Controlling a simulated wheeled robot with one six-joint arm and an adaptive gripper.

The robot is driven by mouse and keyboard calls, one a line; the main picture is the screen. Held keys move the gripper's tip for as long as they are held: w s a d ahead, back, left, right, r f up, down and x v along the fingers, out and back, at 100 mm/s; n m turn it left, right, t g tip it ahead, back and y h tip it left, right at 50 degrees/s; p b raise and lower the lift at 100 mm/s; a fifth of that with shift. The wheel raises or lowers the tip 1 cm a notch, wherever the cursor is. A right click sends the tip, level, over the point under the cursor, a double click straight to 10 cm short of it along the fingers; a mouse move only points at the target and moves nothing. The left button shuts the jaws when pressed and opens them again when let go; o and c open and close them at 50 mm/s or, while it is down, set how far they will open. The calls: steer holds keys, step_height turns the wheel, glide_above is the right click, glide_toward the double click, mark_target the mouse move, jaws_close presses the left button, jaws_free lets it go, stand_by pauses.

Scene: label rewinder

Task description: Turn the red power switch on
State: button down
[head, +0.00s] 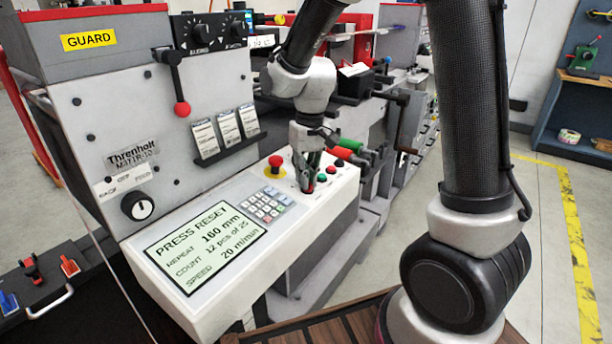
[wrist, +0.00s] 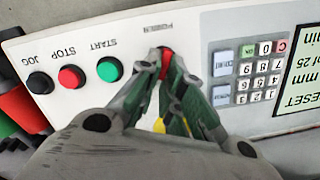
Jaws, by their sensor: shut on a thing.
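The red power switch (wrist: 166,60) is a small red piece on the white control panel (wrist: 190,25), under an upside-down label in the wrist view. My gripper (wrist: 163,78) is shut on it, with a fingertip on each side. Only the switch's upper part shows between the fingertips; its lower part is hidden, and I cannot tell which way it is set.
A green START button (wrist: 110,69), a red STOP button (wrist: 71,77) and a black JOG button (wrist: 40,83) sit beside the switch. A keypad (head: 265,205), a display (head: 205,245) reading "PRESS RESET" and a red mushroom button (head: 275,162) are close by.

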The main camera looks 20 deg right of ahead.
steer(key=c, duration=1.6)
jaws_free()
steer(key=shift+o, duration=0.2)
step_height(320, 180, up, 12)
steer(key=shift+d, duration=0.4)
steer(key=shift+w, duration=0.1)
steer(key=s+d+r+m+t, duration=0.1)
steer(key=s+d+r+t, duration=0.1)
steer(key=s+d, duration=0.5)
steer(key=s+d+r+m+t, duration=0.1)
steer(key=s+d+t, duration=0.1)
steer(key=s+d, duration=0.5)
steer(key=s, duration=0.6)
steer(key=shift+s+r+t+h, duration=0.3)
steer(key=shift+r+h, duration=0.1)
